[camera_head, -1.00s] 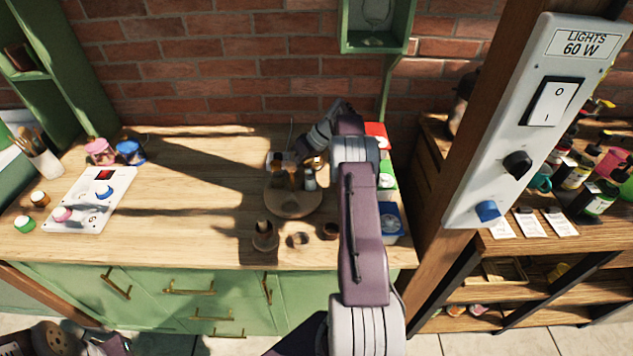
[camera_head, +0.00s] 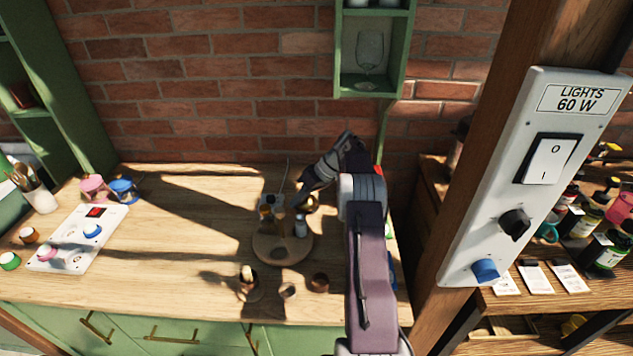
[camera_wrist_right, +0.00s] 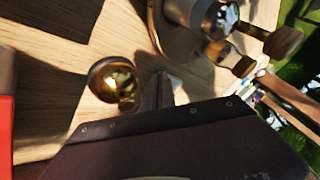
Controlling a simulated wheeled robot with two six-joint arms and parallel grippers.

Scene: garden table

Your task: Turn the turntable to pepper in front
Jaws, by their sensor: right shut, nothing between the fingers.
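The round wooden turntable (camera_head: 275,254) stands on the wooden worktop in the head view. Several small containers are on it, among them a pale one (camera_head: 300,228) and a darker one (camera_head: 267,213). I cannot tell which is the pepper. My right gripper (camera_head: 302,204) is shut and empty, at the turntable's back right; contact is unclear. In the right wrist view the turntable's edge (camera_wrist_right: 178,42) and corked glass containers (camera_wrist_right: 228,52) show at the top. My left gripper is out of view.
Small round pots (camera_head: 319,283) stand in front of the turntable. A brass round object (camera_wrist_right: 112,78) lies near my right gripper. A white control panel (camera_head: 80,238) and pink and blue jars (camera_head: 122,190) are at left. A post with a light switch (camera_head: 550,160) rises at right.

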